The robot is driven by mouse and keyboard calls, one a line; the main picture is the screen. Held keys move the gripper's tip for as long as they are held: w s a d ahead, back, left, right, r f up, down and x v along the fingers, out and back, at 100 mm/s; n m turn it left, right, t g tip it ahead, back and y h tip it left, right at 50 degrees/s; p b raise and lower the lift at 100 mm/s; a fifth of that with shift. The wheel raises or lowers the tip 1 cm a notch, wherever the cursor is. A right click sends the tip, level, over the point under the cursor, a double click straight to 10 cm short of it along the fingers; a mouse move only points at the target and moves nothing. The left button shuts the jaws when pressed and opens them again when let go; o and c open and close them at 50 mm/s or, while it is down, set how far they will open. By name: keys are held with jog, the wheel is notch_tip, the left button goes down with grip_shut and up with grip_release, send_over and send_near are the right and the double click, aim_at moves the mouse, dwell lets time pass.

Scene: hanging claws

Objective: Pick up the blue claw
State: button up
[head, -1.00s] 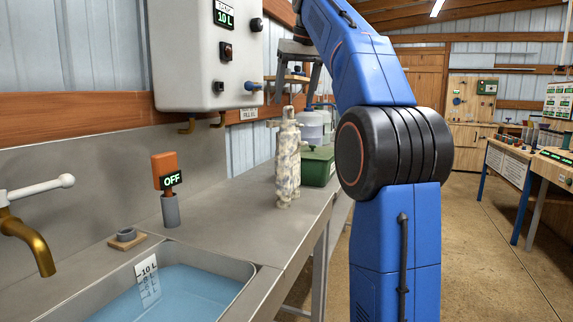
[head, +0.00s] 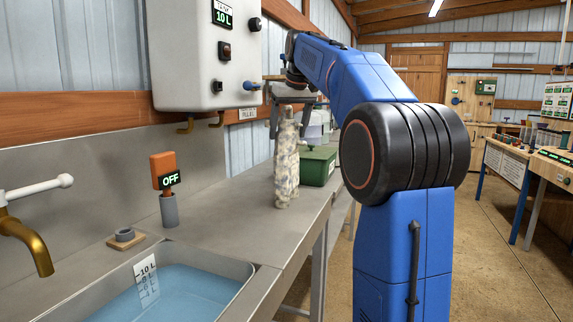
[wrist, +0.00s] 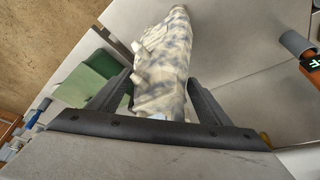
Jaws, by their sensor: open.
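My gripper (head: 290,126) hangs from above over the counter. Its jaws are open, one finger on each side of the upper part of a mottled cream and blue-grey object (head: 286,178).
A green box (head: 318,166) stands behind the object on the grey counter (head: 225,200). A water-filled sink (head: 190,285) is in front, with an orange switch marked OFF (head: 163,170) beside it. A white tank (head: 200,60) hangs on the wall. Open floor lies right.

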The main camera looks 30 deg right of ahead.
jog(key=shift+w+f, duration=0.15)
jog(key=shift+f, duration=0.3)
jog(key=c, duration=1.3)
jog(key=shift+r, duration=0.1)
